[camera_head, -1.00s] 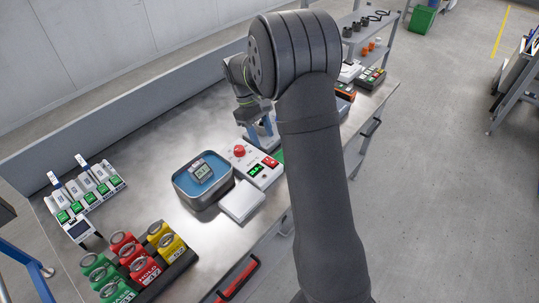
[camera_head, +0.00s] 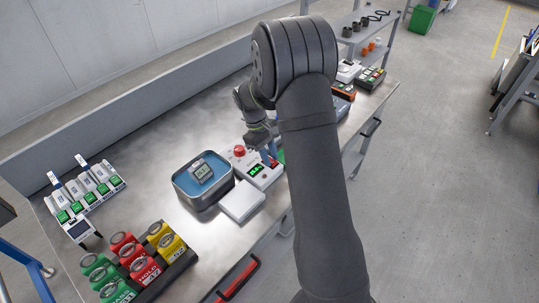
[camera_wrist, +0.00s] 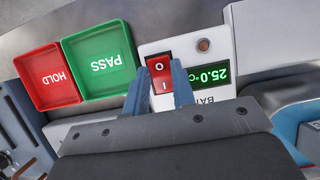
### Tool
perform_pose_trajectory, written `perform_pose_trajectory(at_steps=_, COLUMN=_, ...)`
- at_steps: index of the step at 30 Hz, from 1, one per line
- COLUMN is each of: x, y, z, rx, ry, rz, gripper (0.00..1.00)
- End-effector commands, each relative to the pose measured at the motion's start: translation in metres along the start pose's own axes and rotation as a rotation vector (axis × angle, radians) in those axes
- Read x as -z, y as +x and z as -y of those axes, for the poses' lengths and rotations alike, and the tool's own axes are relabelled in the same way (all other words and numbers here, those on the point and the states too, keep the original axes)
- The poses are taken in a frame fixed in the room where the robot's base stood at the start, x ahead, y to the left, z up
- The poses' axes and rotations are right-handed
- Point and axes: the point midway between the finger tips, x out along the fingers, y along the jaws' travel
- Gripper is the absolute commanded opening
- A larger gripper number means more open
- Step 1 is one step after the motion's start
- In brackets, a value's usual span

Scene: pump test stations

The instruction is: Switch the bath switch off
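The bath switch (camera_wrist: 160,74) is a red rocker marked O and I on a white control box (camera_head: 262,181), beside a green display (camera_wrist: 209,77) reading 25.0 °C. Which end of the rocker is pressed in, I cannot tell. My gripper (camera_wrist: 159,67) has its two blue fingers apart with nothing between them in hold. In the wrist view the fingertips frame the switch from either side; contact cannot be told. In the head view my gripper (camera_head: 269,156) is low over the box, hiding part of the switch.
A green PASS tray (camera_wrist: 100,60) and a red HOLD tray (camera_wrist: 48,77) lie beside the box. A red knob (camera_head: 239,151) stands up on the box. The blue bath (camera_head: 182,190) and a white block (camera_head: 241,202) are close by. A dull brown lamp (camera_wrist: 204,45) is near the switch.

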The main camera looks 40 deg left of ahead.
Motion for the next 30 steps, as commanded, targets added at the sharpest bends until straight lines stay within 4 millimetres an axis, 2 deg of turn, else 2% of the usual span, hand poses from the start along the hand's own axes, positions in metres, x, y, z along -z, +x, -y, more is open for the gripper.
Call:
perform_pose_trajectory(at_steps=2, x=0.0001, y=-0.0003, z=-0.0001, rx=-0.001, ry=0.0, rz=0.0, gripper=0.01)
perform_pose_trajectory(at_steps=8, x=-0.0017, y=-0.0007, z=-0.0004, rx=0.001, ry=0.001, rz=-0.038, gripper=0.01)
perform_pose_trajectory(at_steps=20, x=-0.0079, y=0.0031, z=-0.0002, rx=0.002, ry=0.001, rz=-0.279, gripper=0.01)
perform_pose_trajectory(at_steps=30, x=-0.0076, y=0.0034, z=-0.0002, rx=0.001, ry=0.001, rz=-0.297, gripper=0.01)
